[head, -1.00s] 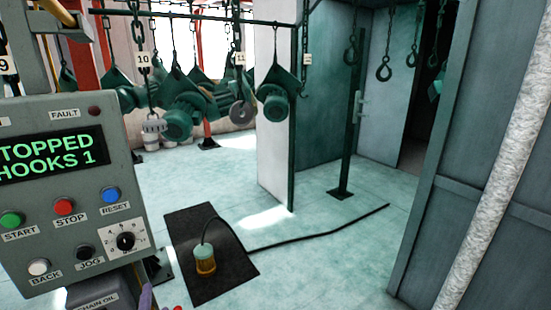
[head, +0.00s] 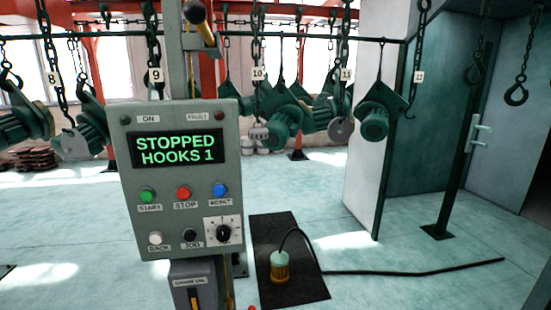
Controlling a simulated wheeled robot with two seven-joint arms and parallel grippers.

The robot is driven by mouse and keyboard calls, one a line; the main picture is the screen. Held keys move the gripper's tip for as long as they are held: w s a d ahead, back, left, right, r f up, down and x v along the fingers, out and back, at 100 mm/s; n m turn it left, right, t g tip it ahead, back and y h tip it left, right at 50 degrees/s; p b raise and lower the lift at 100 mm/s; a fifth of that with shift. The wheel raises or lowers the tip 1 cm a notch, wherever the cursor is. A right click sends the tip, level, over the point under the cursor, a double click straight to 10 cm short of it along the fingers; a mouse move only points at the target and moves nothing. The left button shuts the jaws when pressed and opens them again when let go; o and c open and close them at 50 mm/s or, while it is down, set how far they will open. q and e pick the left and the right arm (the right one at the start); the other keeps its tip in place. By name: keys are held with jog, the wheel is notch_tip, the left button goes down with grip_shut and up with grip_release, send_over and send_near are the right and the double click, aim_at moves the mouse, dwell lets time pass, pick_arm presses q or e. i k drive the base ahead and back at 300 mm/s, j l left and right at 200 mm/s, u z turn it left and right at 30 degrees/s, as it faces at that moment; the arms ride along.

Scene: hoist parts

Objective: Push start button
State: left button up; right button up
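The green start button (head: 147,195) is at the left of the middle button row on the grey control panel (head: 131,230) in the head view, above its START label. The red stop button (head: 183,193) and the blue reset button (head: 220,190) sit to its right. The panel's display (head: 178,147) reads "STOPPED HOOKS 1" in green letters. Nothing covers the start button. Neither of my grippers shows in the head view.
Below are a white back button (head: 155,239), a black jog button (head: 190,235) and a rotary dial (head: 223,232). Chains with numbered tags and green hoist parts (head: 376,120) hang behind. A lamp (head: 280,267) with a cable stands on a dark mat (head: 308,291). Pale floor lies around the panel.

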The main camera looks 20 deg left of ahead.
aim_at(146, 195)
jog(key=u, duration=1.4)
